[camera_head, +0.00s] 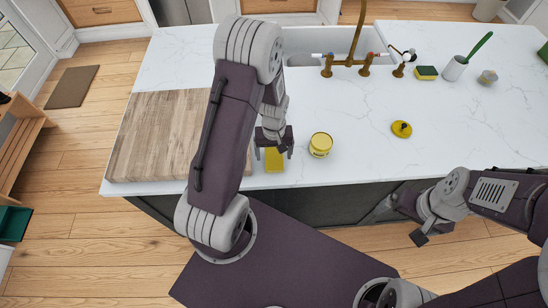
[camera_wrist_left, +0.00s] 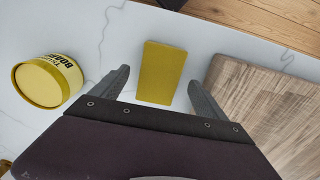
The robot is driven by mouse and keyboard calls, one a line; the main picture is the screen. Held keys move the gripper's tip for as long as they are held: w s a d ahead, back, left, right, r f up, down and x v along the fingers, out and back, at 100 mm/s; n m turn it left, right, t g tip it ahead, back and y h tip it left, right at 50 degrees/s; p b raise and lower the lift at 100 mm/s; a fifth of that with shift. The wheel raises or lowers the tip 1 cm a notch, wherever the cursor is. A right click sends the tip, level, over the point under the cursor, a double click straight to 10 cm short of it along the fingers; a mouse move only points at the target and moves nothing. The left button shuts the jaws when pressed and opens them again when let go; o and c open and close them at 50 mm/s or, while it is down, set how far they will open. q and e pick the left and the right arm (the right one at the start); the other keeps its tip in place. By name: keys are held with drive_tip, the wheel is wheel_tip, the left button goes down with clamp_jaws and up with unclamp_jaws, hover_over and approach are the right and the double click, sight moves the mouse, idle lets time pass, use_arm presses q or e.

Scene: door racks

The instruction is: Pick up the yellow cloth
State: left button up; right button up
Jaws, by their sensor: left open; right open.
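The yellow cloth (camera_head: 274,160) lies flat on the white counter near its front edge, right of the wooden board. In the left wrist view the yellow cloth (camera_wrist_left: 161,72) is a folded rectangle between and just beyond my fingertips. My left gripper (camera_head: 273,154) is open above it, with a finger to each side; in the wrist view the left gripper (camera_wrist_left: 158,82) holds nothing. My right gripper (camera_head: 420,238) is off the counter's front edge at the lower right, open and empty, away from the cloth.
A yellow tub (camera_head: 320,145) stands close to the right of the cloth. The wooden board (camera_head: 160,135) lies to the left. A yellow round item (camera_head: 401,129), a sponge (camera_head: 426,73) and a brush cup (camera_head: 455,68) are farther right. A sink (camera_head: 340,43) with brass taps is behind.

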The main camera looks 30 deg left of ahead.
use_arm(q)
wheel_tip(320, 180, down, 2)
drive_tip(key=shift+w, duration=0.15)
drive_tip(key=c, duration=1.5)
drive_tip(key=shift+o, duration=0.2)
drive_tip(key=shift+r, duration=0.1)
wheel_tip(320, 180, up, 4)
drive_tip(key=shift+b, duration=0.4)
drive_tip(key=w+d+r+b, duration=0.1)
drive_tip(key=w+d+r, duration=0.6)
drive_tip(key=w+d, duration=0.1)
drive_tip(key=shift+b, duration=0.35)
drive_tip(key=shift+w+d, duration=0.1)
